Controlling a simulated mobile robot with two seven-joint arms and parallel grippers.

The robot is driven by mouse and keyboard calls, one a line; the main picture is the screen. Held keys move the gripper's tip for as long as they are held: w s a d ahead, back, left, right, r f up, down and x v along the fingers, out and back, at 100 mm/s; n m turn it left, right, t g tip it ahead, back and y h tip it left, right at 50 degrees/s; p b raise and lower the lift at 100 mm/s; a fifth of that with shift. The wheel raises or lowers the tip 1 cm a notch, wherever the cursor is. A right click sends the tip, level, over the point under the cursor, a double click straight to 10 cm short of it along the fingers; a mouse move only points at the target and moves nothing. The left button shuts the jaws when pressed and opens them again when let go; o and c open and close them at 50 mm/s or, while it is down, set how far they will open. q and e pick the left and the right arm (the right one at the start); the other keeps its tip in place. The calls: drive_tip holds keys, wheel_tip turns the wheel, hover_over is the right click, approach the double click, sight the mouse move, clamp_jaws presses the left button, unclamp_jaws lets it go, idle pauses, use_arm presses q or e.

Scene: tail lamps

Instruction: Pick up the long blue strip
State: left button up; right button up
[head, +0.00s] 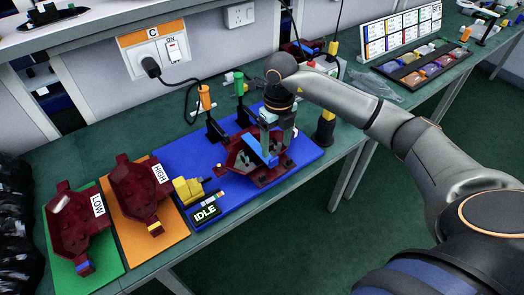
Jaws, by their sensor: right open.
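A long blue strip (253,147) lies slanted over the dark red tail lamp (240,160) that sits on the blue mat. My right gripper (275,147) points down over this lamp, beside the strip's right end, with its fingers apart. I cannot tell whether a finger touches the strip. The gripper hides part of the lamp behind it. My left gripper is out of view.
A blue mat (305,150) bears orange- and green-topped black clamps and an IDLE display (205,213). Red lamps lie on the orange mat (175,243) and green mat (108,279) at left. A parts tray (412,62) stands at the back right.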

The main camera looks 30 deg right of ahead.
sight(259, 146)
drive_tip(key=shift+w+a+f+p, duration=0.1)
drive_tip(key=shift+a+f+p, duration=0.05)
drive_tip(key=shift+f, duration=1.2)
drive_tip(key=shift+w+a+f+p, duration=0.1)
drive_tip(key=shift+a+f+p, duration=0.05)
drive_tip(key=shift+f, duration=1.2)
clamp_jaws()
